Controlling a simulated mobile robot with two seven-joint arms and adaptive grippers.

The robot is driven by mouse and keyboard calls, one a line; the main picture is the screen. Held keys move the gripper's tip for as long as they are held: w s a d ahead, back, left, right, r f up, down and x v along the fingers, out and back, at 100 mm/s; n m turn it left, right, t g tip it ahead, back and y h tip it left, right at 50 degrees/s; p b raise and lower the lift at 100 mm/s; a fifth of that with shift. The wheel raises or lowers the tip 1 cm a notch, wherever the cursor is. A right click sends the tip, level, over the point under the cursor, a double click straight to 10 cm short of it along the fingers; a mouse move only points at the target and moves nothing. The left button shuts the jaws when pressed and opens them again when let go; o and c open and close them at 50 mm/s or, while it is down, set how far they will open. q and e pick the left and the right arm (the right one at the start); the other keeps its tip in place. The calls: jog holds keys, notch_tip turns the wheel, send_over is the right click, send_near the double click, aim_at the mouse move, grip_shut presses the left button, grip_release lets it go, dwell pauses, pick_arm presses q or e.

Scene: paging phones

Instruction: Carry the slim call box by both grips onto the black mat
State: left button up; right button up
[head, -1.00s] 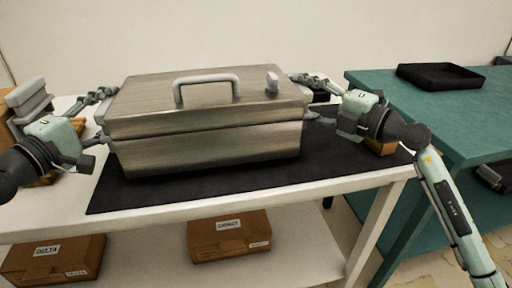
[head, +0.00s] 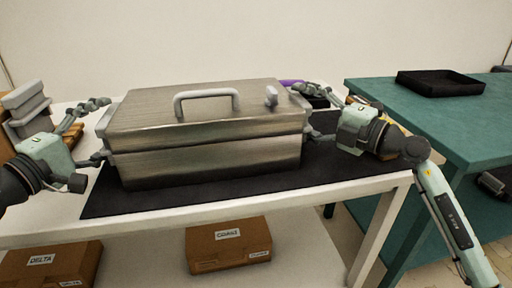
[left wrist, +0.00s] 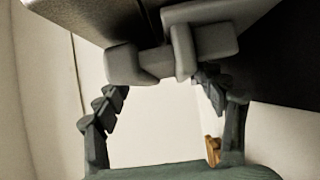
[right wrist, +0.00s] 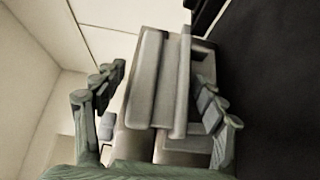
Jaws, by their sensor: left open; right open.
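The slim call box (head: 205,155) is a brushed-metal case with a grey handle and a small knob on its lid. It sits level on the black mat (head: 335,172), towards its left part. My left gripper (head: 97,130) is open at the box's left end. In the left wrist view a grey grip (left wrist: 165,62) is between or just beyond its spread fingers. My right gripper (head: 312,110) is open at the right end. In the right wrist view a pale grip (right wrist: 150,80) lies between its spread fingers. Finger contact cannot be told.
The mat lies on a white table (head: 235,212) with cardboard boxes (head: 228,245) on its lower shelf. A grey stacked object (head: 27,105) stands behind my left gripper. A purple item (head: 291,82) shows behind the box. A teal table (head: 425,120) at right holds a black tray (head: 440,82).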

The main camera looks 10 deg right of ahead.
pick_arm(q)
jog(key=v, duration=0.9)
jog(key=shift+s+f, duration=0.1)
jog(key=shift+s+a, duration=0.3)
jog(key=shift+s, duration=0.3)
pick_arm(e)
jog(key=shift+s, duration=0.1)
jog(key=v, duration=1.2)
